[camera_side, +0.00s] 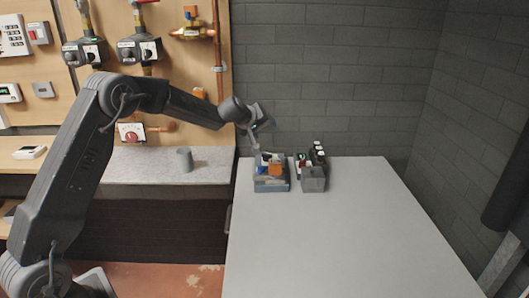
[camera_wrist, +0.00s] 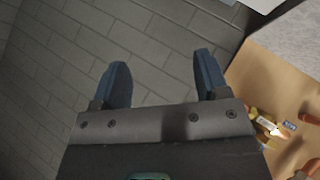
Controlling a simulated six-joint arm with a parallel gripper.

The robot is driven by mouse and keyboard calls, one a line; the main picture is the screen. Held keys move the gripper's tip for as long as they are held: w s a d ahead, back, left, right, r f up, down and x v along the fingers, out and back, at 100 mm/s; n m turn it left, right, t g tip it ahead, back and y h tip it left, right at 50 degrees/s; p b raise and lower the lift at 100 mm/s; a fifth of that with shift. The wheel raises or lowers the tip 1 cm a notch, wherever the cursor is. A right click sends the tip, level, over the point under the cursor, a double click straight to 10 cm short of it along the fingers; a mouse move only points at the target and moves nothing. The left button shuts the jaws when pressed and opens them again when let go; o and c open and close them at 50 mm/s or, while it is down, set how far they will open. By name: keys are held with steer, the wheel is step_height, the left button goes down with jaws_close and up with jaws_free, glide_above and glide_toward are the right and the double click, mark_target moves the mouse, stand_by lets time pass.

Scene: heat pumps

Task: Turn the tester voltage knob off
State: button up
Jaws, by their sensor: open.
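I cannot clearly pick out the tester or its voltage knob in either view. It may be among the small items in the blue-grey bin (camera_side: 271,185) on the table, where blue, white and orange shapes show, but they are too small to name. My gripper (camera_side: 257,150) is above that bin in the side view, its fingers small there. In the wrist view, my gripper's two dark blue fingers (camera_wrist: 161,72) stand wide apart with nothing between them, against the grey brick wall.
A grey bin (camera_side: 313,179) with dark bottles stands to the right. The light table (camera_side: 340,240) is otherwise clear. At the left, a wooden board (camera_side: 185,75) carries pumps, copper pipes and a red dial (camera_side: 131,133). A grey cup (camera_side: 184,160) stands on the ledge below.

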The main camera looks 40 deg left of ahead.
mark_target(267, 153)
steer(key=s+a+f+n+g, duration=0.1)
steer(key=s+f+n, duration=0.1)
steer(key=n, duration=1.2)
steer(key=s+a+f+n+g, duration=0.1)
steer(key=f+n, duration=0.1)
steer(key=n, duration=1.1)
steer(key=shift+y, duration=0.4)
steer(key=x, duration=1.3)
steer(key=shift+w+d, duration=0.2)
steer(key=shift+w, duration=0.15)
steer(key=c, duration=0.9)
